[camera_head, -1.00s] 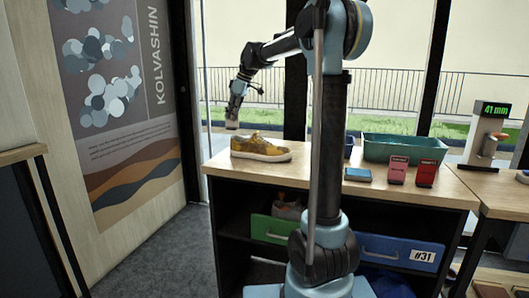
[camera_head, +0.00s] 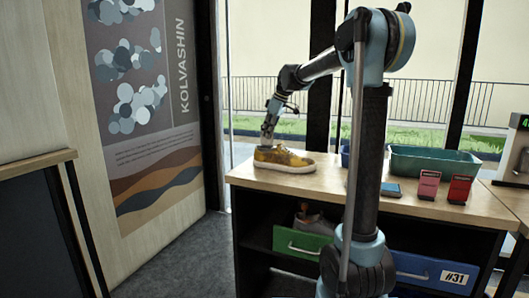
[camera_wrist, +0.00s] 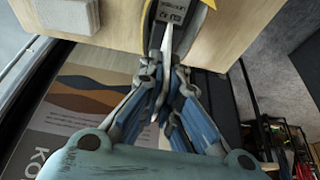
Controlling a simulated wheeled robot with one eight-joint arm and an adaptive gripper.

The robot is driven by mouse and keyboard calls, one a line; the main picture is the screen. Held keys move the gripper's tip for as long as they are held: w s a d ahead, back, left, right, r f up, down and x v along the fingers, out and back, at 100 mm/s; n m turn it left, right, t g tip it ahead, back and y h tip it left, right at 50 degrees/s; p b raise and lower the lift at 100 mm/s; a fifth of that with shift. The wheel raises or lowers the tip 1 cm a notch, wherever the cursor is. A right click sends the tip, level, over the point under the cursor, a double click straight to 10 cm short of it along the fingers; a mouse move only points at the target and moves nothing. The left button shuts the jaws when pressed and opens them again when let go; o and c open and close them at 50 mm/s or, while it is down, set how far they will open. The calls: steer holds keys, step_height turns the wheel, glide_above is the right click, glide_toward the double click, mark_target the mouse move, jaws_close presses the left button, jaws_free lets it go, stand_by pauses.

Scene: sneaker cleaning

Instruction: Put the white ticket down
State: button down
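The white ticket (camera_wrist: 166,72) shows edge-on as a thin pale strip between my fingers in the wrist view. My gripper (camera_wrist: 167,66) is closed on it, and its upper end reaches toward the shoe's opening. In the head view my gripper (camera_head: 266,145) points down at the yellow-brown sneaker (camera_head: 284,160), above its heel end. The sneaker stands upright on the wooden table top (camera_head: 330,182). The wrist view shows part of the sneaker's yellow rim (camera_wrist: 209,3) and a dark grey inside with printed marks. I cannot tell whether the ticket touches the shoe.
To the right on the table are a blue flat item (camera_head: 391,189), a pink card stand (camera_head: 429,185), a red card stand (camera_head: 459,189) and a teal bin (camera_head: 440,163). A green drawer (camera_head: 300,243) and a blue drawer (camera_head: 436,271) are below.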

mark_target(267, 145)
steer(key=shift+f, duration=3.1)
steer(key=c, duration=2.1)
jaws_free()
steer(key=shift+f, duration=0.1)
